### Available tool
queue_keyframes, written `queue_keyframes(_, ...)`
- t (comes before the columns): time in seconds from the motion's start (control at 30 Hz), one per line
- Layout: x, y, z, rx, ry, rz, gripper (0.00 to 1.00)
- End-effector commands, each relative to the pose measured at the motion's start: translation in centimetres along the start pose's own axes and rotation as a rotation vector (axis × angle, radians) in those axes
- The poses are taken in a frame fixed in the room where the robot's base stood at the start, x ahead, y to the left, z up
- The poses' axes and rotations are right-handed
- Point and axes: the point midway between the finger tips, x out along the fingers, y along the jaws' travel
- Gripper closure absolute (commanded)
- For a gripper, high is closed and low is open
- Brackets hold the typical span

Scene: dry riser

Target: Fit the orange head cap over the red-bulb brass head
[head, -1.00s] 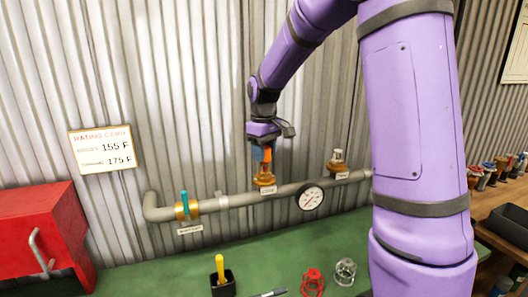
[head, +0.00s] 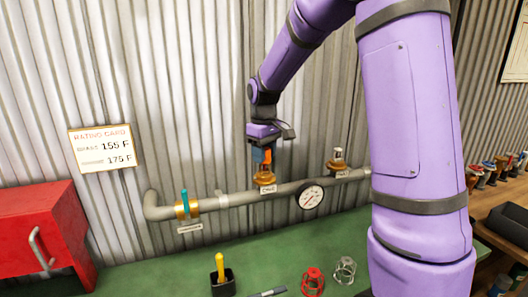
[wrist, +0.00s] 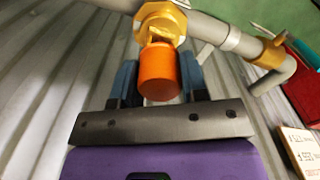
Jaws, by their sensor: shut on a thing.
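The orange head cap (wrist: 160,72) is between the two fingers of my gripper (wrist: 158,82) in the wrist view, and the gripper is shut on it. In the head view the cap (head: 267,157) shows as a small orange patch between the fingers (head: 262,156). Directly below it is a brass head (head: 266,178) on the grey pipe, with a small white label. The brass head's fitting (wrist: 163,20) also shows in the wrist view, at the cap's end. Any bulb is hidden. I cannot tell whether the cap surrounds the head or only meets it.
A second brass head (head: 337,162) stands farther right on the pipe (head: 235,200), past a round gauge (head: 311,197). A teal-handled valve (head: 185,206) is to the left. A red cage (head: 313,281) and a clear cage (head: 344,270) stand on the green bench (head: 190,262).

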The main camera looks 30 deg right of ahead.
Motion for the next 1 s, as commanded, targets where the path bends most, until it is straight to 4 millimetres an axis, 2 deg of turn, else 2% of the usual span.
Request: queue_keyframes(1.0,2.2,0.0,0.0,0.000,0.000,0.000,0.81)
